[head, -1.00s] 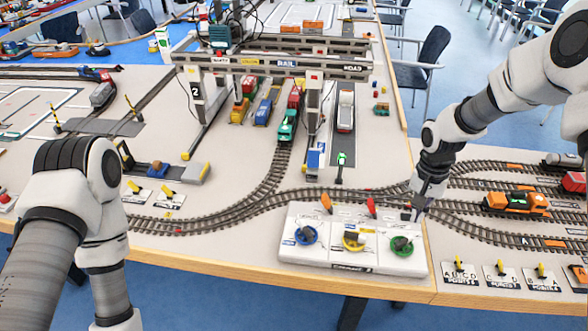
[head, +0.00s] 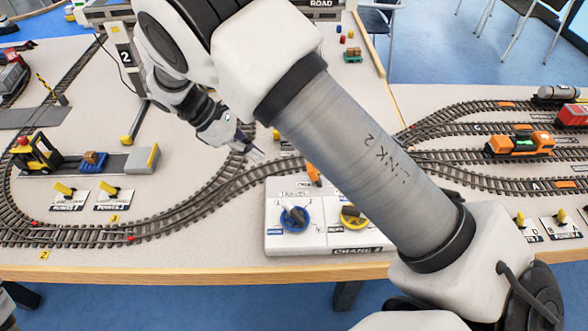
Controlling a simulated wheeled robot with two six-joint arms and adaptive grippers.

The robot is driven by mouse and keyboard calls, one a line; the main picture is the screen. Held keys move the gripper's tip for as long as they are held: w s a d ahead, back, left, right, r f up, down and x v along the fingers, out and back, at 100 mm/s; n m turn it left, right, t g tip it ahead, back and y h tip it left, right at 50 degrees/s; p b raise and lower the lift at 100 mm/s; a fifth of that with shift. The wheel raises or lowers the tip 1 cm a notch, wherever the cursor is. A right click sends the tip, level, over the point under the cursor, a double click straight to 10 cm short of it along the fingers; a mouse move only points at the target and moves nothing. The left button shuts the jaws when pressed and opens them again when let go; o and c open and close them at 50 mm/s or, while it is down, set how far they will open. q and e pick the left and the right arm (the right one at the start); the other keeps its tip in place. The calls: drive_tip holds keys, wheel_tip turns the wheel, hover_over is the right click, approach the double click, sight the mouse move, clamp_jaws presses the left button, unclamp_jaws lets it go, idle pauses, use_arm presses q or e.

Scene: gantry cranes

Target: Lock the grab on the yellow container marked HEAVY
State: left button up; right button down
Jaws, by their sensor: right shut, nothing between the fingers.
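The white crane control box (head: 285,250) stands near the table's front edge. It carries a blue dial (head: 293,218), a yellow dial (head: 352,218) and an orange lever (head: 313,174). My right arm crosses in front and hides the box's right part, with the red lever and green dial. My right gripper (head: 250,151) is shut and empty, above the track behind the box's left end, apart from the orange lever. The crane marked 2 (head: 124,57) shows only in part at the top. No container marked HEAVY and no grab can be made out. My left gripper is out of view.
Curved track (head: 180,222) runs left and behind the box. A small yellow forklift (head: 38,153) and labelled yellow point levers (head: 110,190) stand at left. An orange locomotive (head: 520,143) is on the right tracks. The table's front edge (head: 180,272) is close.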

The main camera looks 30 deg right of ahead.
drive_tip(key=x, duration=1)
drive_tip(key=shift+w+f, duration=0.3)
drive_tip(key=shift+f, duration=0.1)
drive_tip(key=shift+s+d+r+p, duration=0.3)
drive_tip(key=shift+d+r, duration=0.1)
drive_tip(key=shift+d, duration=0.15)
drive_tip(key=shift+s+d+r+p, duration=0.3)
drive_tip(key=shift+d+r, duration=0.1)
drive_tip(key=shift+d, duration=0.15)
drive_tip(key=shift+s+d+r, duration=0.25)
drive_tip(key=shift+s+d, duration=0.05)
drive_tip(key=shift+d, duration=0.05)
drive_tip(key=shift+f, duration=0.1)
drive_tip(key=shift+w, duration=0.1)
